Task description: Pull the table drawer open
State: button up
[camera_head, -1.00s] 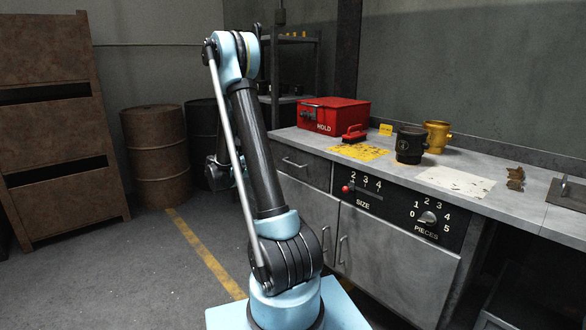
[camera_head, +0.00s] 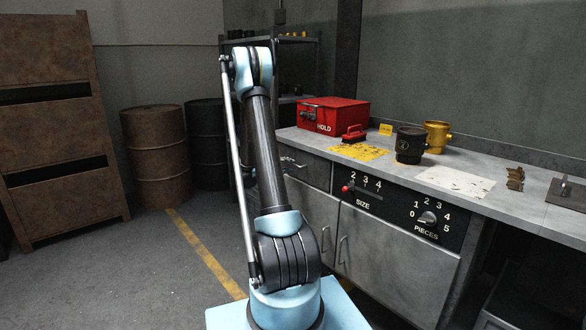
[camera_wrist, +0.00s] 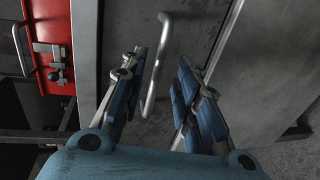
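The table drawer (camera_head: 312,171) is a grey metal front under the left part of the worktop, and it looks shut. In the wrist view the drawer front (camera_wrist: 188,28) fills the middle, with its bar handle (camera_wrist: 156,70) running up and down the picture. My gripper (camera_wrist: 162,58) is open, with one finger on each side of the handle. The handle lies between the fingers, and I cannot tell whether either touches it. In the head view my arm hides the gripper and part of the drawer front.
A red box (camera_head: 345,116) stands on the worktop (camera_head: 455,160) above the drawer; it also shows in the wrist view (camera_wrist: 52,28). A cupboard door (camera_head: 385,255) and a SIZE and PIECES panel (camera_head: 395,205) are to the right.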

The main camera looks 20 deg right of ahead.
jog(key=shift+x, duration=2.15)
grip_shut()
